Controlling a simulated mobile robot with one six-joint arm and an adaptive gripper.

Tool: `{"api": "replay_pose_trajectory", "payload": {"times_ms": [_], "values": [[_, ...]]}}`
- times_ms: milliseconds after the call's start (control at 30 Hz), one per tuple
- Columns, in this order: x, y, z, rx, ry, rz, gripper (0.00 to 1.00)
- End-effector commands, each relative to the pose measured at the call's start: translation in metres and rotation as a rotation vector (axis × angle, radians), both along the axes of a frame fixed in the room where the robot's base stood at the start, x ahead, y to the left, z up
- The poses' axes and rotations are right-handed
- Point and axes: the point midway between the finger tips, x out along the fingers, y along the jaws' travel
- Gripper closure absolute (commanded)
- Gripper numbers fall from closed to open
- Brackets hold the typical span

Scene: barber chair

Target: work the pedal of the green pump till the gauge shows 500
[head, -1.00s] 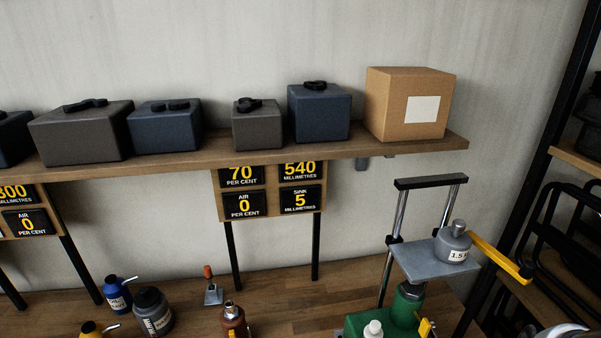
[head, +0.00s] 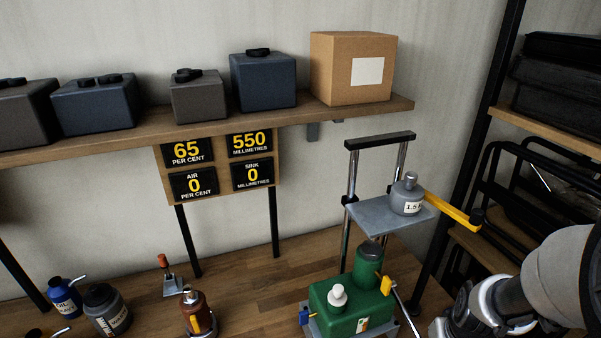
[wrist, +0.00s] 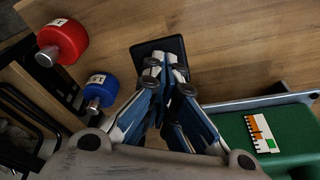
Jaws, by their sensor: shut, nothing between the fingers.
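The green pump (head: 345,303) stands on the bench at the lower right in the head view; its green body also shows in the wrist view (wrist: 275,138). A metal lever (head: 402,308) runs down from its right side and out of the frame. The gauge panel (head: 250,142) reads 550 millimetres, 65 per cent, air 0 and sink 0. In the wrist view my gripper (wrist: 168,76) is shut and empty, its tips over a black plate (wrist: 158,47) that looks like the pedal. I cannot tell whether they touch. My fingers are outside the head view.
A grey platform (head: 385,217) above the pump carries a grey weight (head: 407,195) beside a yellow arm (head: 453,212). Red (wrist: 65,38) and blue (wrist: 101,90) weights lie left of my gripper. A black rack is at right.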

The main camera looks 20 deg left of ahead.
Motion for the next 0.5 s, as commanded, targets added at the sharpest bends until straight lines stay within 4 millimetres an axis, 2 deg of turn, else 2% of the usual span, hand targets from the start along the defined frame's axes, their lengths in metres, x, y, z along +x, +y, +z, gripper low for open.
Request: {"api": "replay_pose_trajectory", "payload": {"times_ms": [33,233,500], "values": [[0.001,0.001,-0.007,0.0,-0.001,0.001,1.0],[0.003,0.002,-0.023,0.0,0.001,0.001,1.0],[0.002,0.003,-0.025,0.0,0.004,0.001,1.0]]}}
